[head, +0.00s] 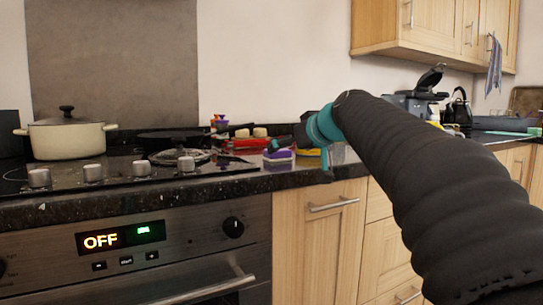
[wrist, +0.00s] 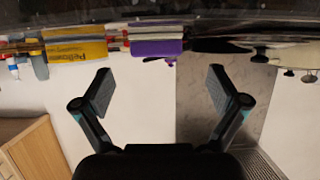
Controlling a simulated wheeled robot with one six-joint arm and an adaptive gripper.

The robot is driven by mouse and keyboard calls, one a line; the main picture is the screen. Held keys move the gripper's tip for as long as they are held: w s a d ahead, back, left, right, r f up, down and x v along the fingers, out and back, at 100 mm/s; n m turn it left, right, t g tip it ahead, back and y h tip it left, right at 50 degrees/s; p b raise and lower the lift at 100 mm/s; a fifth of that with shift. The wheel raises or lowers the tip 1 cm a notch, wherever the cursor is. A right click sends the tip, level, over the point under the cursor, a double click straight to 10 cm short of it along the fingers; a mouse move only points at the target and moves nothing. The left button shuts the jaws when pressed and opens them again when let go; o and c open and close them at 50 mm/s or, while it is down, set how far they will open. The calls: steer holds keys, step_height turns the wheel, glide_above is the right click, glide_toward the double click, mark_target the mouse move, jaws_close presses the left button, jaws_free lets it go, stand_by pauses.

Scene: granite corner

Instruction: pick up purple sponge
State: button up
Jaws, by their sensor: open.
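The purple sponge (head: 279,155) lies on the dark granite counter, right of the hob, partly covered by my gripper in the head view. In the wrist view, which looks upside down, the purple sponge (wrist: 157,48) shows near the top, roughly centred between the fingers and beyond their tips. My gripper (wrist: 160,78) is open, with its two fingers wide apart and nothing between them. In the head view my gripper (head: 284,145) is small and partly hidden by my arm, close to the sponge; the exact gap cannot be told.
A yellow item (wrist: 77,52) and several red and pale items crowd beside the sponge. A black pan (head: 170,139) and a cream pot (head: 67,135) stand on the hob to the left. A coffee machine (head: 420,98) and kettle (head: 457,108) stand further right. A wall closes the back.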

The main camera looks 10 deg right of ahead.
mark_target(282, 152)
steer(key=shift+d+x, duration=0.2)
steer(key=shift+x, duration=2.75)
steer(key=c, duration=1)
